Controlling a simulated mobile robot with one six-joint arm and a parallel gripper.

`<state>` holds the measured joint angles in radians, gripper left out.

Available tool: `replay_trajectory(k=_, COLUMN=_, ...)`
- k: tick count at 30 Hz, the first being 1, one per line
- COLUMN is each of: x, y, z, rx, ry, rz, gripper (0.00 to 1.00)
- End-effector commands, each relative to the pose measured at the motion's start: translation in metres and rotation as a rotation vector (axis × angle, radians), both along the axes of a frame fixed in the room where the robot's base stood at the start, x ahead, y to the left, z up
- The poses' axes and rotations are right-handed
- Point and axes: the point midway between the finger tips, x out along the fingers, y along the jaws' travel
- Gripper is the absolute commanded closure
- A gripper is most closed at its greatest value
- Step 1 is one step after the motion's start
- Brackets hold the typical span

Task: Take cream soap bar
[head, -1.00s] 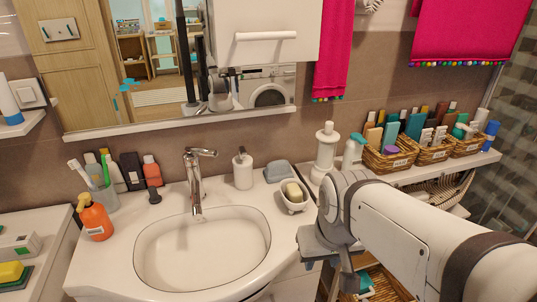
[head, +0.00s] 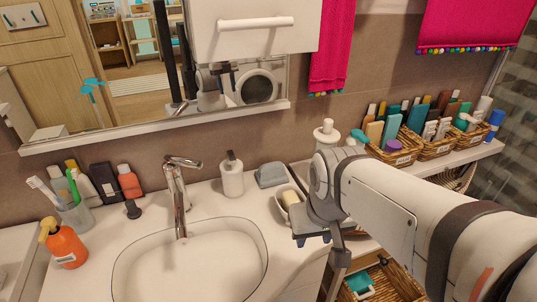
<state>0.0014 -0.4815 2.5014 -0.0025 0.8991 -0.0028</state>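A cream soap bar (head: 289,197) sits in a small white dish (head: 283,213) on the counter, right of the sink, in the head view. My arm's grey wrist covers the right part of the dish. My gripper (head: 335,280) points down just right of the dish, by the counter's right edge. Its fingertips are not clearly seen, so I cannot tell whether it is open or shut.
A grey-blue block (head: 271,175) and a white soap dispenser (head: 232,175) stand behind the dish. The sink (head: 190,262) with its tall faucet (head: 178,195) lies left. Wicker baskets (head: 405,157) of bottles fill the right shelf. A wicker drawer (head: 395,285) holds a teal item below.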

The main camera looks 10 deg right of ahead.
Motion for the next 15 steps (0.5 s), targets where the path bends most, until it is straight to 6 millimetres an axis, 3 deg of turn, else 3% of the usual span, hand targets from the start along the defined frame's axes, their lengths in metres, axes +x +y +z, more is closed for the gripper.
replay_trajectory(k=4, x=0.01, y=0.0, z=0.008, rx=0.018, ry=0.014, rz=-0.056, gripper=0.48)
replay_trajectory(k=7, x=0.03, y=0.001, z=0.018, rx=0.052, ry=0.042, rz=-0.183, gripper=0.4)
replay_trajectory(k=15, x=0.116, y=-0.001, z=0.032, rx=0.171, ry=0.16, rz=-0.723, gripper=0.38)
